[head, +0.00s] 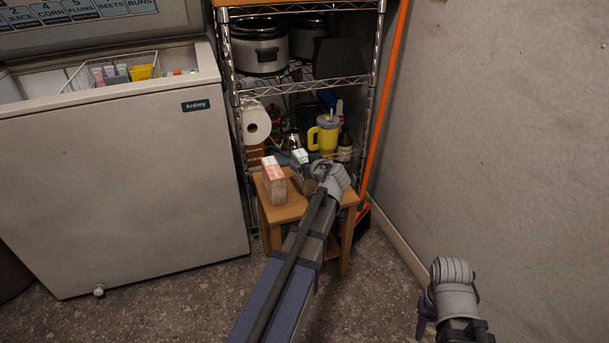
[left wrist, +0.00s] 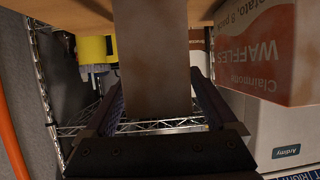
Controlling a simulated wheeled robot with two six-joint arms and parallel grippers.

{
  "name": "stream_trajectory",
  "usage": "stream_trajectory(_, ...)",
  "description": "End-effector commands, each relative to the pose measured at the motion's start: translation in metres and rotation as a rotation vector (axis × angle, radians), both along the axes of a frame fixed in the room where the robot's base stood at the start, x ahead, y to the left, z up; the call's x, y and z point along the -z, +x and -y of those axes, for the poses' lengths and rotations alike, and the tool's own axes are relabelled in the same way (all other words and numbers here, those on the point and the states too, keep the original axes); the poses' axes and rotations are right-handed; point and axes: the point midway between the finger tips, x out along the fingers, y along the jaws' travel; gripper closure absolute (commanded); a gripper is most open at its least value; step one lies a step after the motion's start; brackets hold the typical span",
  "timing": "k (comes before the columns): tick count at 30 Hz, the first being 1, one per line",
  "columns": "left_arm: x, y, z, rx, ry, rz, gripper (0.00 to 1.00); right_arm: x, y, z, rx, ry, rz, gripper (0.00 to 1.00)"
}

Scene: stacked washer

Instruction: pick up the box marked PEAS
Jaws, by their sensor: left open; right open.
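A small box with a white and green top (head: 301,157) stands on the wooden stool, partly hidden by my left gripper; no PEAS lettering is legible. My left gripper (head: 308,176) is open at the stool top, right in front of this box. In the left wrist view, which looks upside down, a plain brownish box face (left wrist: 151,55) lies between the open fingers (left wrist: 155,85); I cannot tell whether they touch it. My right gripper (head: 438,300) is at the lower right by the wall, away from the stool, with its jaws hardly visible.
An orange and white WAFFLES box (head: 273,180) stands left of it on the stool (head: 284,214); it also shows in the left wrist view (left wrist: 262,45). A chest freezer (head: 125,190) is left, a wall right.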

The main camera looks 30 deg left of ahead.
Motion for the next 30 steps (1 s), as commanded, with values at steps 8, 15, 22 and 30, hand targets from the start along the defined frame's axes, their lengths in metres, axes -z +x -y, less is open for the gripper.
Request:
stream_trajectory(8,-0.0008,-0.0007,0.0006,0.0,0.001,-0.001,0.26,-0.0008,0.0,0.0,0.0,0.0,0.0,0.57)
stream_trajectory(15,-0.0009,-0.0007,0.0008,0.001,0.0,0.0,0.53,-0.0008,0.0,0.0,0.0,0.0,0.0,0.57)
stream_trajectory(22,-0.0008,-0.0007,0.0007,0.0,0.001,-0.001,0.79,-0.0008,0.0,0.0,0.0,0.0,0.0,0.57)
stream_trajectory(30,-0.0009,-0.0007,0.0008,0.0,0.001,-0.001,1.0,-0.0008,0.0,0.0,0.0,0.0,0.0,0.57)
